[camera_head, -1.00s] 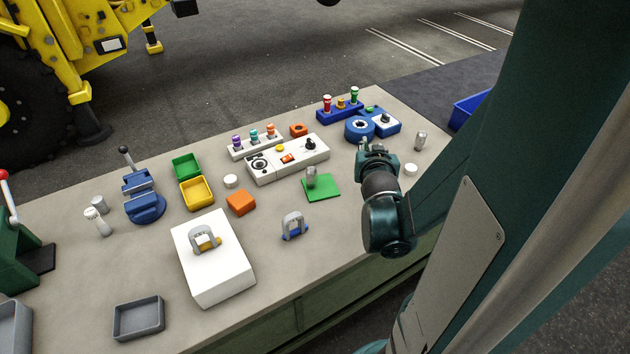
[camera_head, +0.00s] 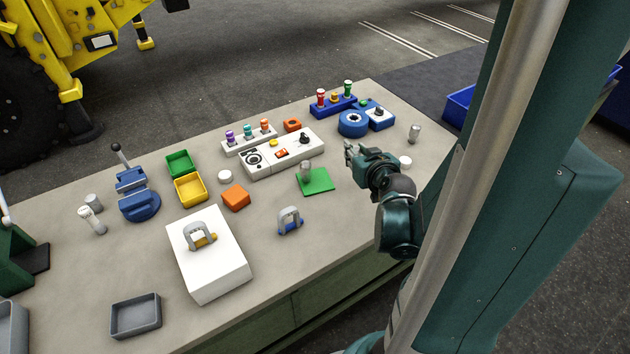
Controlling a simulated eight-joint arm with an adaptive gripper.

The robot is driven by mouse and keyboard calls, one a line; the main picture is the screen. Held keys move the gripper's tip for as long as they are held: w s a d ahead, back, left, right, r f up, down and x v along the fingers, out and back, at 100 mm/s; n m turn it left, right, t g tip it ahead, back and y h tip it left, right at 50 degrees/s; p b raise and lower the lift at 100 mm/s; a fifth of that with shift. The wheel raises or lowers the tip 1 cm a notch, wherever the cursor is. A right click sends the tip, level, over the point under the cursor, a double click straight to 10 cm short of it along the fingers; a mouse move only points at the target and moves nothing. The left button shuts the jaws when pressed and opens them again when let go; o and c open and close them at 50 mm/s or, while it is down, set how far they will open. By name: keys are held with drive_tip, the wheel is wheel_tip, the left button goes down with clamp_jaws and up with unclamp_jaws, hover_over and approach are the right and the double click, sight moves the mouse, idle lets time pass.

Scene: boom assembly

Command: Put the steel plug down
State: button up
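A grey metal plug (camera_head: 306,172) stands upright on the green square plate (camera_head: 318,184) near the middle of the bench. Another grey metal cylinder (camera_head: 414,133) stands upright at the right end; I cannot tell from looks alone which is the steel plug. My gripper (camera_head: 350,152) is above the bench, to the right of the green plate and apart from the plug on it. Its fingers look spread, pointing left, with nothing seen between them.
A white control box (camera_head: 283,158) and a blue round part (camera_head: 352,124) lie behind. A white disc (camera_head: 405,162) is right of my gripper. The front middle bench is clear.

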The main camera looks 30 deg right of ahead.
drive_tip(key=a+n+y, duration=0.2)
drive_tip(key=y, duration=0.1)
wheel_tip(320, 180, up, 16)
drive_tip(key=n+g+y, duration=0.3)
drive_tip(key=n+y, duration=0.8)
hover_over(324, 180)
wheel_tip(324, 180, down, 11)
drive_tip(key=shift+f, duration=0.2)
drive_tip(key=shift+s, duration=0.1)
wheel_tip(324, 180, down, 6)
drive_tip(key=b, duration=0.1)
drive_tip(key=shift+b, duration=0.3)
idle(0.4)
drive_tip(key=shift+f, duration=0.15)
drive_tip(key=shift+f+b, duration=0.6)
drive_tip(key=shift+f, duration=1.25)
